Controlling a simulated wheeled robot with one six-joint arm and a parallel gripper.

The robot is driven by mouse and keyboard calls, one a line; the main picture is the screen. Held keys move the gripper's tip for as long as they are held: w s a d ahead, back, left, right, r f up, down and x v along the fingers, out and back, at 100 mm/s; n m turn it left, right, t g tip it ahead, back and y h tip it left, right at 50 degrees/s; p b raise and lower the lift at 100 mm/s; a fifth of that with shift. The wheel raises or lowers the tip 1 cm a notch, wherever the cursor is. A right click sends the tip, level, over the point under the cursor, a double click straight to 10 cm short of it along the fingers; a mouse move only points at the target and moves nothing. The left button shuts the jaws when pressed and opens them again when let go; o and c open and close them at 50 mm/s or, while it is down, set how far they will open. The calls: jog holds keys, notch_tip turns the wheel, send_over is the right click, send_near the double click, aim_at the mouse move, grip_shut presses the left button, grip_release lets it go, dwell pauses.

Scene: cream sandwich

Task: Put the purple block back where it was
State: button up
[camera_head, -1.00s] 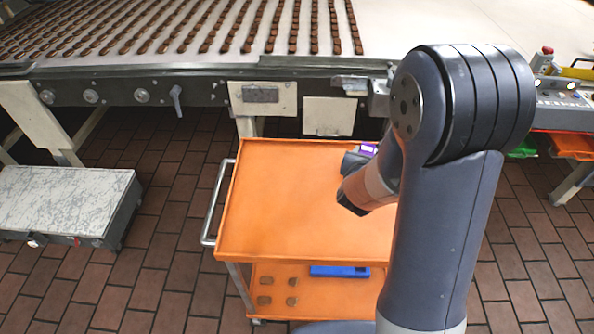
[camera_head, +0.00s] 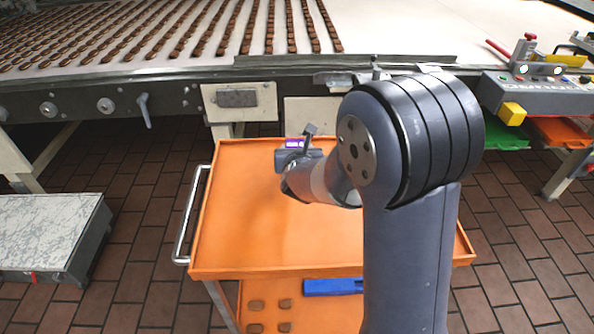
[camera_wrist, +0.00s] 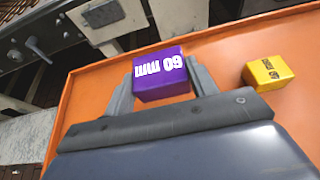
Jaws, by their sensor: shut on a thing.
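The purple block (camera_wrist: 160,78), marked "60 mm", sits between the two fingers of my gripper (camera_wrist: 160,88) in the wrist view. My gripper is shut on it. In the head view the purple block (camera_head: 294,143) shows as a small patch at my gripper (camera_head: 297,153), over the back part of the orange cart top (camera_head: 250,225). I cannot tell whether the block touches the cart top or is held above it.
A yellow block (camera_wrist: 268,73) stands right of the purple block on the orange surface. The cart's lower shelf holds a blue item (camera_head: 333,287) and several brown pieces (camera_head: 270,304). A conveyor (camera_head: 400,35) runs behind the cart. The left cart top is clear.

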jog(key=shift+f, duration=2.8)
jog(key=shift+f+b, duration=0.15)
jog(key=shift+b, duration=0.25)
jog(key=o, duration=1.1)
jog(key=shift+r, duration=0.2)
jog(key=v, duration=1.2)
jog(key=shift+f, duration=0.1)
